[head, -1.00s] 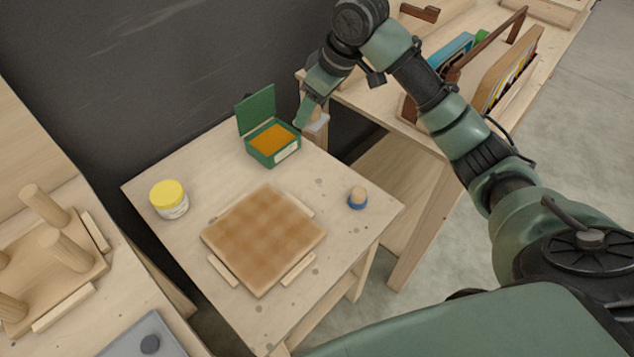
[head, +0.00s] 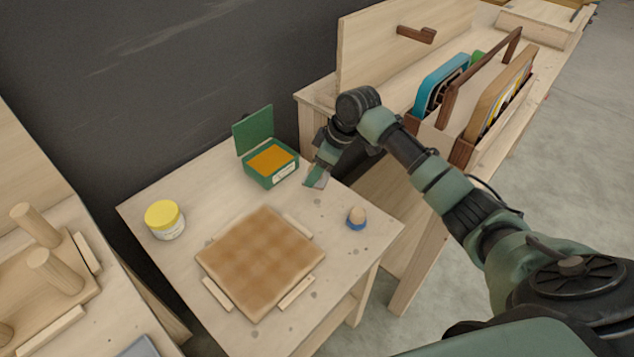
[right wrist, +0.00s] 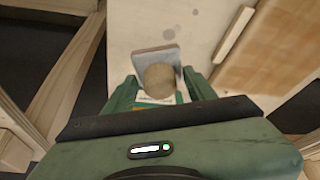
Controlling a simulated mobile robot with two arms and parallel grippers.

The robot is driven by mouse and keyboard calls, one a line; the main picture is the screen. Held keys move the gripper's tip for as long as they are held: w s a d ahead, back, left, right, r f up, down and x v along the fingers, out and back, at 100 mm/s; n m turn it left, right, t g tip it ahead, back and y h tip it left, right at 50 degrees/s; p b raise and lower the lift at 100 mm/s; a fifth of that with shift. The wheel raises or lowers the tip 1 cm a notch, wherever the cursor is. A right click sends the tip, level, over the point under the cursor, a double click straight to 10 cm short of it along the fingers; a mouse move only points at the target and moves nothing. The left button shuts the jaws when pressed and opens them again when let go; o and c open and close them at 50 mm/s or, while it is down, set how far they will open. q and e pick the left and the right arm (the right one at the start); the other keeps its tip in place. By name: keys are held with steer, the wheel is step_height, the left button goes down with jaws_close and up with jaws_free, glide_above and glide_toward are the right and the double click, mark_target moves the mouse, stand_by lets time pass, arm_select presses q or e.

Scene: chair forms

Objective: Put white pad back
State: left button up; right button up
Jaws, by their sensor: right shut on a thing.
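My right gripper (head: 314,180) hangs low over the right back part of the small table, just right of the green box. In the right wrist view its fingers (right wrist: 161,78) are shut on the white pad (right wrist: 145,60), which looks pale grey, with a round wooden knob between the fingers. In the head view the pad (head: 319,183) shows only partly below the gripper; I cannot tell whether it touches the table. My left gripper is out of view.
A workbench with a toy rack (head: 470,100) stands right.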

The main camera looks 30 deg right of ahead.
mark_target(321, 178)
steer(key=shift+f, duration=2.6)
steer(key=shift+f, duration=0.15)
steer(key=o, duration=1.3)
steer(key=shift+r, duration=0.25)
steer(key=v, duration=1.2)
